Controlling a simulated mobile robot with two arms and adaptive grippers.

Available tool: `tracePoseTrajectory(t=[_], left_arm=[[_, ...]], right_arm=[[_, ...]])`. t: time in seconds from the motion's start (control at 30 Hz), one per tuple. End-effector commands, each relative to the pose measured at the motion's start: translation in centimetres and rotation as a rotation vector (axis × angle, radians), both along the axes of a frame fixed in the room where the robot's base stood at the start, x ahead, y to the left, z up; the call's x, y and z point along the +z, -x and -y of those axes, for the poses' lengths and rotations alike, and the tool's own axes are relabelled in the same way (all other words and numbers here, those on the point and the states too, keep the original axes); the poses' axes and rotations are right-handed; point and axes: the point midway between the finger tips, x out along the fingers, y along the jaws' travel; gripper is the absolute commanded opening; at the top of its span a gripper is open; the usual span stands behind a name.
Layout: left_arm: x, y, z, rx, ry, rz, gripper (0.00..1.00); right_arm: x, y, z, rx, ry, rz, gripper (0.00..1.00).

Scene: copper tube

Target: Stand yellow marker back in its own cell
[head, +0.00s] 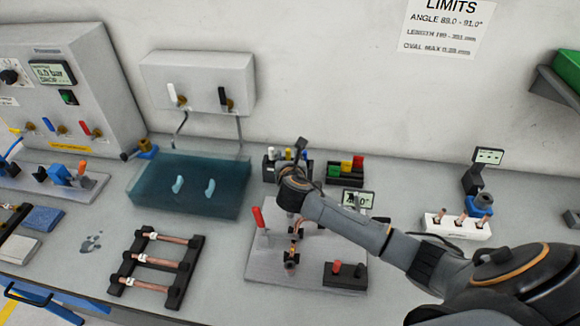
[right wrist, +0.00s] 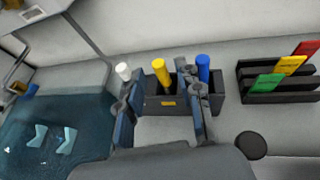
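The yellow marker (right wrist: 162,73) shows between the white marker (right wrist: 123,71) and the blue marker (right wrist: 203,69) at a black holder (right wrist: 152,106) with a small yellow label. The yellow marker slants a little to the left in the right wrist view. Its lower end meets the holder's top; how deep it sits is hidden. My right gripper (right wrist: 163,98) is open, one finger to each side of the yellow marker, with a clear gap to it. In the head view the right gripper (head: 295,160) covers part of the holder (head: 270,173). My left gripper is out of view.
A black rack (head: 345,174) with red, yellow and green cards stands right of the holder. A blue water tank (head: 190,205) is on the left. A grey fixture plate (head: 262,268) with a red lever lies below my right arm. The wall is close behind.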

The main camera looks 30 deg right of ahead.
Motion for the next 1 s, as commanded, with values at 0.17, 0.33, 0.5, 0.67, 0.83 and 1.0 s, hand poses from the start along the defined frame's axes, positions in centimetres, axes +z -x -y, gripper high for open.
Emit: tracePoseTrajectory(t=[0.17,0.33,0.5,0.67,0.83,1.0], left_arm=[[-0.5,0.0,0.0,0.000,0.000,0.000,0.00],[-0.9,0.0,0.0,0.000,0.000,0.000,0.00],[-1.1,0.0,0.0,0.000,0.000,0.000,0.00],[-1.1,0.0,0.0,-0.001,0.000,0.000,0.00],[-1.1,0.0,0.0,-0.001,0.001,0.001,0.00],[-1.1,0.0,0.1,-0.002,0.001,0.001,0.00]], right_arm=[[1.2,3.0,-1.4,0.004,0.000,0.001,0.35],[2.3,5.3,-2.4,0.002,0.000,0.000,0.35],[3.0,6.8,-3.1,0.001,0.000,0.000,0.35],[3.3,7.3,-3.3,0.000,0.000,0.000,0.35],[3.3,7.3,-3.3,0.000,0.000,0.000,0.35],[3.3,7.3,-3.3,0.000,0.000,0.000,0.35]])
